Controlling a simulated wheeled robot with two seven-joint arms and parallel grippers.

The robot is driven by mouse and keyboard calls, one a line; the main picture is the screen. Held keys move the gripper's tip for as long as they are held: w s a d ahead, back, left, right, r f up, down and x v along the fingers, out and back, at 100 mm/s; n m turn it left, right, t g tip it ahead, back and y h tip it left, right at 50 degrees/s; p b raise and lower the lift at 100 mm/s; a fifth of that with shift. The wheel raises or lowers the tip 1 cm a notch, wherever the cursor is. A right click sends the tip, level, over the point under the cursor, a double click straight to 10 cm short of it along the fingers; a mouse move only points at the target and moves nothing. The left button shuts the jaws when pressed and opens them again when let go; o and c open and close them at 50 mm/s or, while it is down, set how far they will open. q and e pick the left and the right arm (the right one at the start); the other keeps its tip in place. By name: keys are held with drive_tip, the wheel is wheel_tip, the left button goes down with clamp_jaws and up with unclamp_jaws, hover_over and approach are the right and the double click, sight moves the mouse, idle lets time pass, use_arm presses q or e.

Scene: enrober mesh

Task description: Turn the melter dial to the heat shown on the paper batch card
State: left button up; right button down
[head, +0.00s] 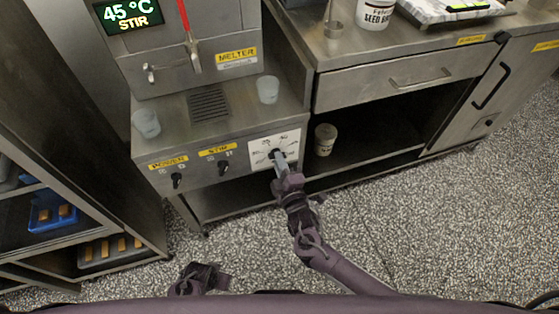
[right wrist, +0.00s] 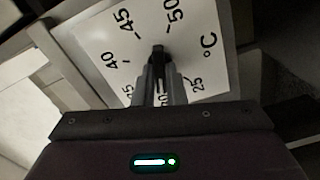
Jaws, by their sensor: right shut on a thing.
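The melter dial (right wrist: 158,54) is a dark knob on a white scale plate (right wrist: 205,50) marked 25 to 50 °C. The plate also shows on the melter front in the head view (head: 290,139). My right gripper (right wrist: 160,88) is shut on the knob, its fingers covering part of it and the lower scale. It also shows in the head view (head: 279,160). Which mark the knob points to is not clear. The melter display (head: 128,13) reads 45 °C STIR. I cannot make out a batch card. My left gripper (head: 203,279) is low, away from the melter; its fingers are unclear.
Two switches (head: 177,181) sit left of the dial. Two clear cups (head: 268,90) stand on the melter ledge. A tub (head: 325,138) stands on the open shelf to the right. A dark rack with a blue tray (head: 53,212) stands at left. Speckled floor lies free in front.

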use_arm(q)
drive_tip(key=shift+s+f, duration=0.1)
drive_tip(key=shift+f, duration=0.1)
use_arm(e)
drive_tip(key=shift+f, duration=0.1)
drive_tip(key=c, duration=1.5)
unclamp_jaws()
